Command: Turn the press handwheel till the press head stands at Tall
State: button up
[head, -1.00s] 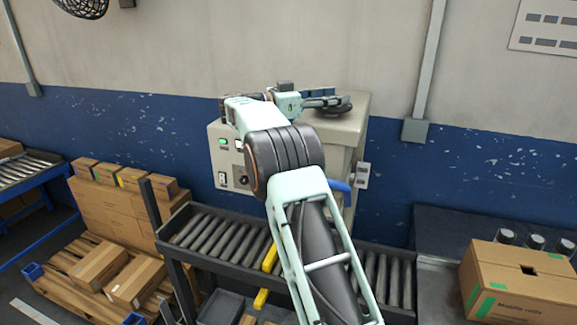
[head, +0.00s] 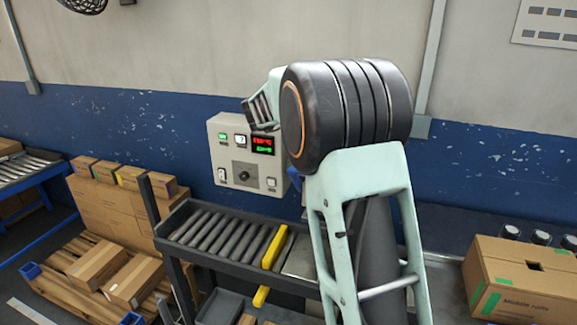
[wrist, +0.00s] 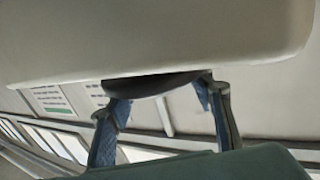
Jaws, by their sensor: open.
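My gripper (wrist: 160,92) is open in the wrist view. Its two fingers stand on either side of a dark rounded part (wrist: 150,86), which looks like the handwheel. Its upper portion is hidden behind a large pale housing (wrist: 150,40). I cannot tell whether the fingers touch it. In the head view my arm covers the handwheel, the press head and my gripper. The control box (head: 222,158) shows left of my arm, with a red and green display (head: 262,145). No mark for Tall can be read.
A roller conveyor (head: 215,236) with a yellow bar (head: 275,248) runs below the control box. Boxes (head: 120,205) are stacked on a pallet at the left.

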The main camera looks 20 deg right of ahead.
jog(key=shift+f+n+t+y+b, duration=0.2)
jog(key=shift+n+t+y+b, duration=0.65)
jog(key=shift+b, duration=1.2)
jog(key=shift+f+n+t+y+b, duration=0.15)
jog(key=shift+n+t+y+b, duration=0.7)
jog(key=shift+b, duration=1.2)
jog(key=t+y+b, duration=0.1)
jog(key=b, duration=0.2)
jog(key=shift+n, duration=0.3)
jog(key=n+t+y+b, duration=0.1)
jog(key=b, duration=0.2)
jog(key=shift+y, duration=0.4)
jog(key=n+t+y+b, duration=0.1)
jog(key=n+y+b, duration=0.1)
jog(key=y+b, duration=0.1)
jog(key=shift+t, duration=0.3)
jog(key=shift+r+n+t+y, duration=0.25)
jog(key=shift+n+t+y, duration=0.05)
jog(key=shift+n+y, duration=0.65)
jog(key=n+y+p, duration=0.1)
jog(key=p, duration=0.1)
jog(key=n+y+p, duration=0.1)
jog(key=y+p, duration=0.1)
jog(key=shift+r, duration=0.25)
jog(key=shift+w+n+y+p, duration=0.1)
jog(key=shift+n+y+p, duration=0.25)
jog(key=shift+y+p, duration=0.55)
jog(key=n+y+p, duration=0.1)
jog(key=p, duration=0.3)
